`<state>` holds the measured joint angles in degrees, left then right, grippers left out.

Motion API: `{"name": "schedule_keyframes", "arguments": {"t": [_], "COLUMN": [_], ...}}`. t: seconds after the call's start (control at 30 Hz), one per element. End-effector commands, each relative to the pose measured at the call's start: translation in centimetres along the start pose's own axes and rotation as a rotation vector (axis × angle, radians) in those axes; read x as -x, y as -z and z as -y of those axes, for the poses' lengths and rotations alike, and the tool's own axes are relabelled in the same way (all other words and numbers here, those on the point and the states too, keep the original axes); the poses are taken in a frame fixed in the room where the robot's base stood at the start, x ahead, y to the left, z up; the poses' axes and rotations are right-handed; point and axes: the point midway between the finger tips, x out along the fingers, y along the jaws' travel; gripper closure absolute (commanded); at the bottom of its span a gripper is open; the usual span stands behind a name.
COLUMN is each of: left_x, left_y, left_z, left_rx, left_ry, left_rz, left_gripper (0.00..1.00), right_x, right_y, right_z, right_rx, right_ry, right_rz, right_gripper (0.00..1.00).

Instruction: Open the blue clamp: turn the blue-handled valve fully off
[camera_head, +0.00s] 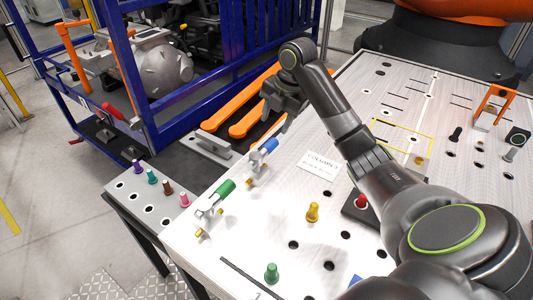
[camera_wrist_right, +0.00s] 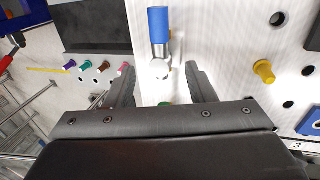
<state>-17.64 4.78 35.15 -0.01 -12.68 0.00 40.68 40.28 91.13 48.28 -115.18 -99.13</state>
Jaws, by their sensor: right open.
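The blue-handled clamp valve (camera_head: 264,149) stands on the white panel near its left edge, its blue handle sloping up to the right. In the right wrist view the blue handle (camera_wrist_right: 158,25) points away from me, with its metal pivot below it. My right gripper (camera_head: 283,104) is above and beyond the blue handle in the head view. In the wrist view the open, empty right gripper (camera_wrist_right: 160,76) has its fingers on either side of the line of the clamp; contact cannot be told. My left gripper is not in view.
A green-handled clamp (camera_head: 223,190) stands nearer on the same panel. Coloured pegs, including a yellow one (camera_head: 313,212) and a green one (camera_head: 272,273), stand around it. Orange bars (camera_head: 240,113) and a blue frame (camera_head: 215,75) lie beyond. A paper label (camera_head: 317,165) is right of the clamp.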

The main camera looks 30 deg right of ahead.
Motion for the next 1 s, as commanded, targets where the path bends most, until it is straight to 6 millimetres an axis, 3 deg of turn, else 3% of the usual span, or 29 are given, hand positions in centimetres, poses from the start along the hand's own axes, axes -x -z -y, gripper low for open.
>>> {"name": "schedule_keyframes", "arguments": {"t": [0.03, 0.17, 0.2, 0.5, 0.7, 1.0], "left_x": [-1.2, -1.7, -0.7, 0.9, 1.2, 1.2], "left_y": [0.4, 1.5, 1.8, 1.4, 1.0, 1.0], "left_z": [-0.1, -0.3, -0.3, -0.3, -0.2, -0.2], "left_rx": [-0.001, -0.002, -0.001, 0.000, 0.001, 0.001], "left_ry": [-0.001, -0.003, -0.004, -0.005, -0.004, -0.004], "left_rz": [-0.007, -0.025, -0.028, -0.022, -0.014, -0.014], "left_gripper": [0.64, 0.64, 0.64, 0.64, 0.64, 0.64], "right_x": [-1.3, -4.1, -4.4, -9.9, -11.6, -11.9], "right_y": [0.0, 0.1, 0.1, 0.1, 0.0, 0.0], "right_z": [0.1, 0.1, 0.0, 0.0, 0.0, 0.0], "right_rx": [0.000, -0.001, -0.002, -0.002, 0.000, 0.000], "right_ry": [0.000, 0.001, 0.003, 0.002, 0.000, 0.000], "right_rz": [-0.002, -0.004, -0.006, -0.003, 0.000, 0.000], "right_gripper": [0.50, 0.50, 0.50, 0.50, 0.50, 0.50]}}
